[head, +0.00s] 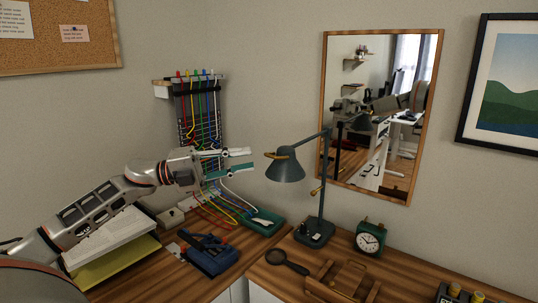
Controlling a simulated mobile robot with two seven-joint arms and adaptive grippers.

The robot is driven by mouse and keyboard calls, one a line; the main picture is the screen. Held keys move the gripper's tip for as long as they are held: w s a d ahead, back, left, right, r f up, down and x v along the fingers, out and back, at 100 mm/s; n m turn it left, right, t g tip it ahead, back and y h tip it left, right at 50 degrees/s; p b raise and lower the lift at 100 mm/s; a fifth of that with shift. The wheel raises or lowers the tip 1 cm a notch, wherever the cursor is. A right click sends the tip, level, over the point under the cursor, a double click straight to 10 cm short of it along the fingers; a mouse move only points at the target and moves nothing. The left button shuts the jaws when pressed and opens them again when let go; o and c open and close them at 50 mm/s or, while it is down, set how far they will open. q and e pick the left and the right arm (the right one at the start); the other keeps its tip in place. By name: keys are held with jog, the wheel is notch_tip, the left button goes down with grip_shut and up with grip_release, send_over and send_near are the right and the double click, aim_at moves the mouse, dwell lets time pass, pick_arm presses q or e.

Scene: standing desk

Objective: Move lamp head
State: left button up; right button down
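A dark grey-green desk lamp stands upright on the desk right of centre. Its head (287,169) is a cone shade facing down, with a yellow handle or bar on its upper left side. A thin arm joins it to the post (322,198) and the square base (314,233). My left gripper (246,160) reaches in from the left at about the lamp head's height. Its two fingers are spread apart with nothing seen between them, and it appears a short way left of the shade, not touching it. My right gripper is not in view.
A cable rack (200,115) hangs behind my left gripper. An alarm clock (370,239), a magnifying glass (287,262) and a wooden caddy (343,280) stand near the lamp base. A blue device (210,257) and a green tray (264,222) lie left. A mirror (325,110) hangs behind the lamp.

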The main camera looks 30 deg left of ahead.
aim_at(269, 154)
pick_arm(q)
jog(key=p+x, duration=0.1)
jog(key=x, duration=0.5)
jog(key=shift+r+p, duration=0.15)
jog(key=shift+p, duration=0.25)
jog(key=shift+w+d, duration=0.35)
jog(key=shift+d, duration=0.05)
